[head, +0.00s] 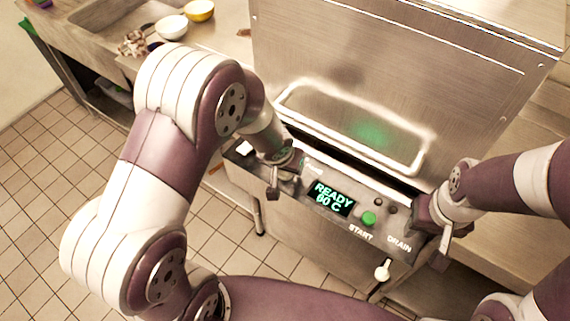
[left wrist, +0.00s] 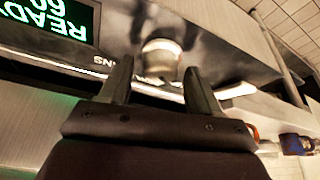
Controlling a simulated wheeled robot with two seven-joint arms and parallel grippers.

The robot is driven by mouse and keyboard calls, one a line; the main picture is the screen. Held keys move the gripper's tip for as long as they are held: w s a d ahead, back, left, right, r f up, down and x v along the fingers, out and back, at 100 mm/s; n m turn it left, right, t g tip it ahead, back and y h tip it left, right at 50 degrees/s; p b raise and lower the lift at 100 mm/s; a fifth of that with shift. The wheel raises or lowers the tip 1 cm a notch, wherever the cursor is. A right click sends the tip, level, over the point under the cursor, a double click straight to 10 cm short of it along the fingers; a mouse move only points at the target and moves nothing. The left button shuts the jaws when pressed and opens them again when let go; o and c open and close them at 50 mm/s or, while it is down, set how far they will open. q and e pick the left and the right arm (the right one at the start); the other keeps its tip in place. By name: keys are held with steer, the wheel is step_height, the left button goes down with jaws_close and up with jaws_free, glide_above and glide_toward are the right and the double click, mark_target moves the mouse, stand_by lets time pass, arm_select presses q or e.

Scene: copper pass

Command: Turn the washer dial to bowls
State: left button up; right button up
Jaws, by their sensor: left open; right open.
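The washer's control panel (head: 335,222) runs along its front, with a lit display (head: 331,198) reading READY 60 C. A round, pale metallic dial (left wrist: 161,59) shows in the left wrist view. It lies between the two fingertips of my left gripper (left wrist: 157,72), which is open; contact cannot be told. In the head view my left gripper (head: 284,178) is at the panel's left end and hides the dial there. The dial's setting cannot be read. My right gripper (head: 438,238) is open and empty at the panel's right end, near the DRAIN label.
A green START button (head: 368,218) and small dark knobs sit right of the display. A white-tipped lever (head: 382,270) sticks out below. The steel hood (head: 390,70) with its bar handle rises behind. White (head: 171,27) and yellow (head: 200,10) bowls stand on the far-left counter.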

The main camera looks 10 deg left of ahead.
arm_select(q)
steer(key=c, duration=1)
steer(key=shift+r+p, duration=0.1)
steer(key=shift+p, duration=0.2)
steer(key=shift+r+m+p, duration=0.1)
steer(key=shift+m+p, duration=0.2)
steer(key=shift+p, duration=0.2)
steer(key=m+h+p, duration=0.1)
steer(key=m+p, duration=0.1)
steer(key=p, duration=0.3)
steer(key=m+g+h+p, duration=0.1)
steer(key=m+p, duration=0.2)
steer(key=p, duration=0.2)
steer(key=m+h+p, duration=0.1)
steer(key=m+p, duration=0.2)
steer(key=p, duration=0.2)
steer(key=shift+a+r+g+p, duration=0.15)
steer(key=shift+a+g+p, duration=0.1)
steer(key=shift+g+p, duration=0.15)
steer(key=shift+w+f+m+g+h+p, duration=0.1)
steer(key=shift+f+m+g+h+p, duration=0.1)
steer(key=shift+m+p, duration=0.6)
steer(key=shift+w+f+m+g+h+p, duration=0.1)
steer(key=shift+m+g+h+p, duration=0.1)
steer(key=shift+m+p, duration=0.55)
steer(key=shift+s, duration=0.1)
